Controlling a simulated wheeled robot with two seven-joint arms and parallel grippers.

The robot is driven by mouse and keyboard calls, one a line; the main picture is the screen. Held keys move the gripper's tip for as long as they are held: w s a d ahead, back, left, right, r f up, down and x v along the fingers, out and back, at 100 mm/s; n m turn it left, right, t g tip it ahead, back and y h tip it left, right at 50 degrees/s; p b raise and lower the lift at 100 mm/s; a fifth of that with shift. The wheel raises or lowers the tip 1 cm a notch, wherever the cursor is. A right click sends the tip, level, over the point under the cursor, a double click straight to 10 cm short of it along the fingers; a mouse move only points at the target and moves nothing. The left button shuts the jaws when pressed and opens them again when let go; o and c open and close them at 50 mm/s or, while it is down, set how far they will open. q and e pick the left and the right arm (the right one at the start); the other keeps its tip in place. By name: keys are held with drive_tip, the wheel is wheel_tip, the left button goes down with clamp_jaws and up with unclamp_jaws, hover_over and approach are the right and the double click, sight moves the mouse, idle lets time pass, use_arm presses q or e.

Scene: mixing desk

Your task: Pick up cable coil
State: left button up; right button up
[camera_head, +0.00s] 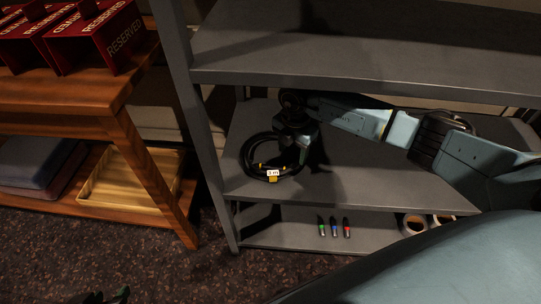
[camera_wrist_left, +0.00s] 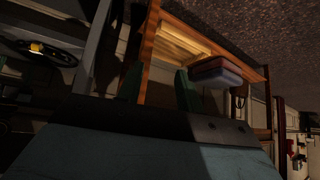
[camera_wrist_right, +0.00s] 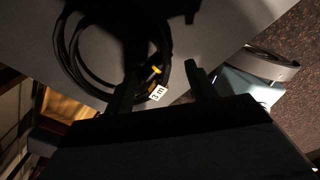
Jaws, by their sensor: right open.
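The cable coil (camera_head: 247,160) is a black ring of cable with yellow ties and a white "3 m" tag. It lies on the middle shelf (camera_head: 350,185) near the left post. My right gripper (camera_head: 303,155) is open over the coil's right side. In the right wrist view the coil (camera_wrist_right: 62,42) lies beyond the open fingers (camera_wrist_right: 161,78), with the tag by the left finger. I cannot tell whether they touch it. My left gripper (camera_wrist_left: 158,88) is open and empty, away from the shelf; its dark tips show at the head view's bottom left (camera_head: 110,296).
The upper shelf (camera_head: 340,60) hangs close above my right arm. Several markers (camera_head: 334,228) and tape rolls (camera_head: 412,224) sit on the lower shelf. A wooden table (camera_head: 70,92) with red "RESERVED" signs (camera_head: 100,40) stands left, a wooden tray (camera_head: 130,190) below it.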

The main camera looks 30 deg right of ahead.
sight(291, 164)
drive_tip(key=shift+f, duration=0.5)
wheel_tip(291, 164, down, 2)
drive_tip(key=shift+f+b, duration=0.1)
drive_tip(key=shift+b, duration=0.7)
wheel_tip(291, 164, down, 2)
drive_tip(key=shift+f+b, duration=0.25)
drive_tip(key=shift+b, duration=0.5)
drive_tip(key=shift+f, duration=0.15)
use_arm(q)
drive_tip(key=w+d+r+t+h, duration=0.1)
drive_tip(key=w+d+r+t, duration=0.1)
drive_tip(key=w+r+t, duration=0.1)
drive_tip(key=w+d+r+t+h, duration=0.2)
drive_tip(key=w+r+t, duration=0.2)
drive_tip(key=r+t, duration=0.2)
wheel_tip(291, 164, up, 2)
drive_tip(key=shift+d+r+m, duration=0.2)
drive_tip(key=shift+d+m, duration=0.05)
drive_tip(key=shift+m, duration=0.05)
drive_tip(key=shift+w, duration=0.1)
use_arm(e)
drive_tip(key=shift+c, duration=0.5)
clamp_jaws()
